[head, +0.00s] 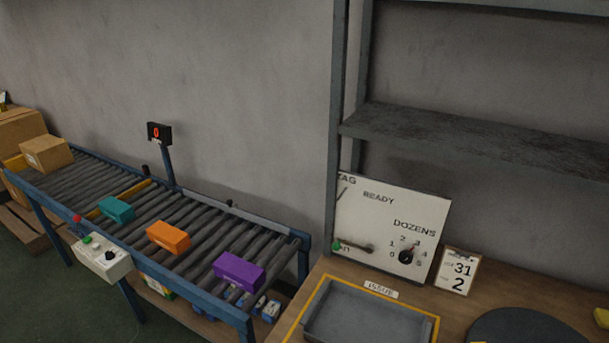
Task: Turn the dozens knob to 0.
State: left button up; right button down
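The dozens knob (406,257) is a round black knob on the lower right of a white panel (375,215) standing at the back of the bench. Printed numerals ring the knob, with the word DOZENS above it. A light mark on the knob seems to point up and to the right, toward about the 3, but it is too small to be sure. Neither of my grippers is in view, and nothing touches the knob.
A lever (357,248) and a green button (337,246) sit left of the knob. A card (456,271) reading 31 and 2 stands right of the panel. A grey tray (365,312) lies in front. A roller conveyor (190,225) with coloured boxes runs left; a shelf (480,135) hangs above.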

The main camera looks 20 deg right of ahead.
aim_at(406, 256)
jog(key=z, duration=1.35)
jog(key=i+j, duration=0.1)
jog(key=j, duration=0.4)
jog(key=i+j+z, duration=0.1)
jog(key=j, duration=0.4)
jog(key=i+j, duration=0.1)
jog(key=j, duration=0.4)
jog(key=i+j, duration=0.1)
jog(key=j, duration=0.4)
jog(key=i+z, duration=0.05)
